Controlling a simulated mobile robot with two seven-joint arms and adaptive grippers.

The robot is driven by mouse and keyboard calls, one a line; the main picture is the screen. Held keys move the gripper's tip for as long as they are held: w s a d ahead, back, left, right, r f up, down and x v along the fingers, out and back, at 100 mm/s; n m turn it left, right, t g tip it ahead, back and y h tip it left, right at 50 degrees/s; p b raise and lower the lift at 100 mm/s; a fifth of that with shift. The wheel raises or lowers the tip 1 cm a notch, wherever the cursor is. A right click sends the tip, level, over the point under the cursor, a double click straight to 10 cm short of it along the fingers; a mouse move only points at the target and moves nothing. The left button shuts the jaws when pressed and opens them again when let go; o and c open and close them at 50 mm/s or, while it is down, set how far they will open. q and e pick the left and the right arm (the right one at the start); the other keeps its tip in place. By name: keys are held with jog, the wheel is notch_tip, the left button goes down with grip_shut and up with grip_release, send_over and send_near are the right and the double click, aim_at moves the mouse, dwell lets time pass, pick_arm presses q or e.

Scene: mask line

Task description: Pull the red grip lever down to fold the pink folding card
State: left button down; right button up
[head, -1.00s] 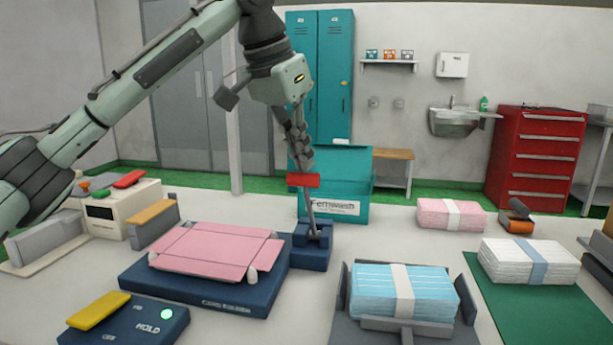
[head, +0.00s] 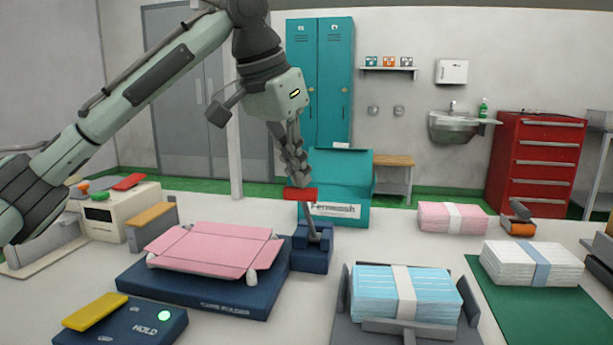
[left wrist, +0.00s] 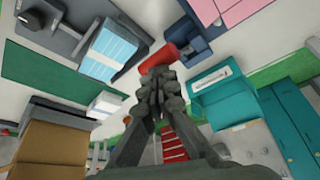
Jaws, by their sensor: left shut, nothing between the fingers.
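The red grip (head: 300,194) tops a dark lever on a navy base (head: 312,250) beside the card folder. My left gripper (head: 300,180) is shut with nothing between its fingers, its tips at the top of the red grip and apparently touching it. The left wrist view shows the closed fingers (left wrist: 158,80) against the red grip (left wrist: 157,57). The pink folding card (head: 215,248) lies on the navy folder block (head: 190,291), its edge flaps looking slightly raised. Part of the pink card also shows in the left wrist view (left wrist: 238,10). My right gripper is not in view.
A navy HOLD panel (head: 122,325) with a yellow bar (head: 96,312) is at front left. Blue masks (head: 375,295) sit in a grey holder right of the lever. A teal box (head: 350,170) stands behind it. Pink (head: 430,215) and white (head: 560,262) packs lie to the right.

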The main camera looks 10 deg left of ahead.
pick_arm(q)
jog(key=shift+f, duration=0.15)
jog(key=shift+s+f+b, duration=0.75)
jog(key=shift+s+f, duration=0.25)
jog(key=shift+f, duration=0.1)
jog(key=shift+w+f, duration=0.1)
jog(key=shift+f, duration=0.1)
jog(key=shift+s+f+b, duration=0.65)
jog(key=shift+s+f, duration=0.2)
jog(key=shift+f, duration=0.3)
jog(key=shift+s+f+b, duration=0.3)
jog(key=shift+f, duration=0.3)
jog(key=shift+s+f+b, duration=0.3)
jog(key=shift+f, duration=0.4)
